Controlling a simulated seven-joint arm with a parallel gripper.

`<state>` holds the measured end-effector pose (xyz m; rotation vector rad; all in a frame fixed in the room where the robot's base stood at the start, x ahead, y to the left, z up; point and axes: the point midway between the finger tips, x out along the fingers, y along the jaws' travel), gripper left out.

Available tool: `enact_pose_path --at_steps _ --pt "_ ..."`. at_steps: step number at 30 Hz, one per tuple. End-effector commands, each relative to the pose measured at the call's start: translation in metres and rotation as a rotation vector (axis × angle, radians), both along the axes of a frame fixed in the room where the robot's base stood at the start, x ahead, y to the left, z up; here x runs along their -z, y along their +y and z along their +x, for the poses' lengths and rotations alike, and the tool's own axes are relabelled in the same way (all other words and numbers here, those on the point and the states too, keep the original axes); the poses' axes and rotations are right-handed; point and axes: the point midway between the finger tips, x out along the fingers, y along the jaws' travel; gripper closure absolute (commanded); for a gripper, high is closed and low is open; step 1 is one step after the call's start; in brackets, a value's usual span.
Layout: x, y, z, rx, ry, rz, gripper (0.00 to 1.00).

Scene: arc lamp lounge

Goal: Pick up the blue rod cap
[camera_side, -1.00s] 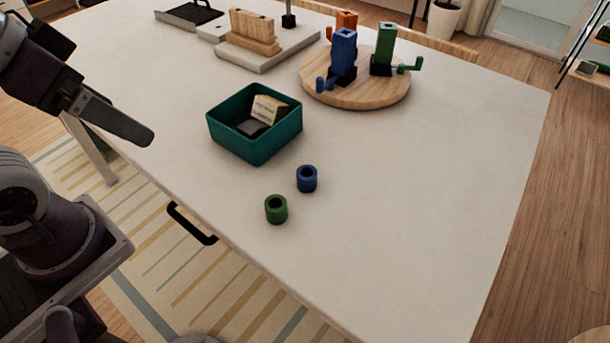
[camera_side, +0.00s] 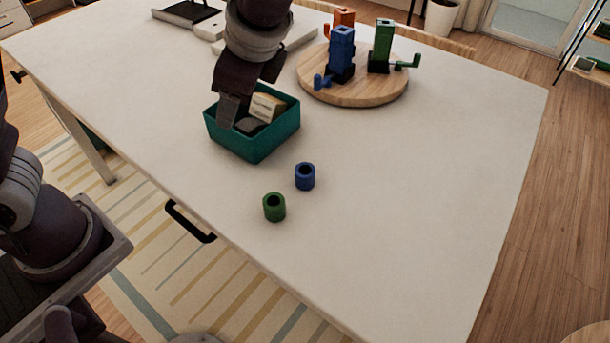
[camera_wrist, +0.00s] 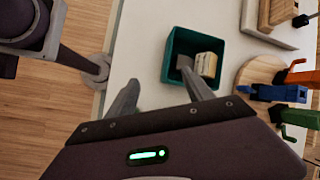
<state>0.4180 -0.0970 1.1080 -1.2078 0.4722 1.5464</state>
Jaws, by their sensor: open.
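The blue rod cap (camera_side: 305,176) is a short ring with a dark hole, upright on the white table in the side view. A matching green cap (camera_side: 274,207) stands in front of it to the left. My gripper (camera_side: 236,104) hangs over the left part of the teal bin in the side view, up and left of the blue cap. In the wrist view my gripper (camera_wrist: 160,92) shows two spread, empty fingers.
The teal bin (camera_side: 246,146) holds a tan block (camera_side: 266,107) and a dark piece. A round wooden board (camera_side: 385,92) carries blue, green and orange upright pieces. The table (camera_side: 420,190) is clear right of the caps.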

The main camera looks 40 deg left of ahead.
Motion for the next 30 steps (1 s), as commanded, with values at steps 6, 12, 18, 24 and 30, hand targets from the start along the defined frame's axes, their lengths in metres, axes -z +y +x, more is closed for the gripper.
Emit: enact_pose_path --at_steps 6,12,18,24,30 --pt "0.097 -0.080 0.047 0.458 0.213 0.463 0.40" --pt "0.141 -0.113 0.050 0.630 0.272 0.677 0.40" --pt "0.155 -0.097 0.057 0.640 0.279 0.696 0.40" --pt "0.178 -0.069 0.069 0.639 0.278 0.694 0.40" --pt "0.183 -0.059 0.073 0.641 0.276 0.690 0.40"
